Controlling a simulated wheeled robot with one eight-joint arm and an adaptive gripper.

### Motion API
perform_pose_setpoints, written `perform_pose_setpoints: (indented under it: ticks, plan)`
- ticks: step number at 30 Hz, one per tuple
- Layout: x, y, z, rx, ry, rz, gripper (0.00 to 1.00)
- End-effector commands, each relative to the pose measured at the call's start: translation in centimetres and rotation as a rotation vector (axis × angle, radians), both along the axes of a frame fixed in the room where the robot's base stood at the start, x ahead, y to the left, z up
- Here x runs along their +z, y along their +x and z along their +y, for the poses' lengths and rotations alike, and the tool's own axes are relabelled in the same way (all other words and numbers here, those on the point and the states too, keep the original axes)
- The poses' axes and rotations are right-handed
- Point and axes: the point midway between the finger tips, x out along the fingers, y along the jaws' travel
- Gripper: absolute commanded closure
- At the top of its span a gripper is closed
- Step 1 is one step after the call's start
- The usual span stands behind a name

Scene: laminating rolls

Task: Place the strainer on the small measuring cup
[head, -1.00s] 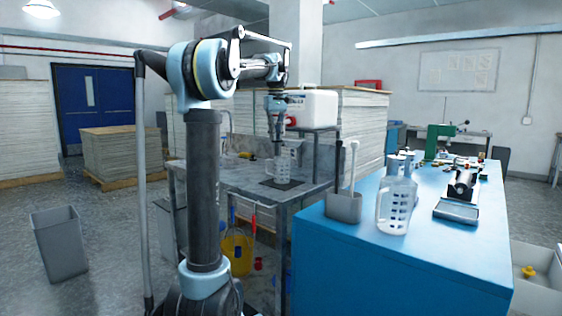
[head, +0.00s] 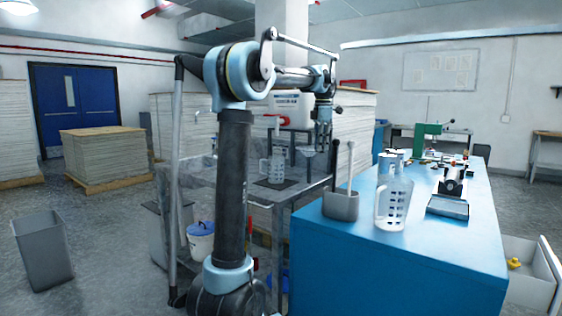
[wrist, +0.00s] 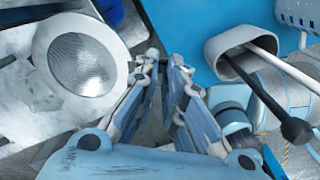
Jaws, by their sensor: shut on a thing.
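The strainer (wrist: 82,62), a pale funnel-like bowl with a round mesh, lies left of my fingers in the wrist view. In the head view the strainer (head: 308,154) hangs just below and left of my gripper (head: 323,143). My gripper (wrist: 165,66) is shut on the strainer near its small rim tab; the exact contact is hard to see. A clear measuring cup with a handle (head: 277,168) stands on a dark mat on the grey table, left of the strainer. Another clear measuring jug (head: 396,207) stands on the blue bench. I cannot tell which is the small one.
A grey holder (head: 341,206) with upright rods stands at the blue bench's (head: 400,265) near left corner, and also shows in the wrist view (wrist: 228,43). A grey device (head: 448,206) lies farther right.

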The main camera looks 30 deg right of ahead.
Motion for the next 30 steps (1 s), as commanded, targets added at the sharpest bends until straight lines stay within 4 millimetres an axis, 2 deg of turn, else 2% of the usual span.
perform_pose_setpoints:
  ticks: [5,8,30]
  plan:
    - [-0.3,-0.4,-0.5,0.103,0.0,0.0,1.0]
    - [-0.3,0.2,-0.3,0.125,0.0,0.0,1.0]
    - [-0.3,14.3,5.6,0.128,0.0,0.0,1.0]
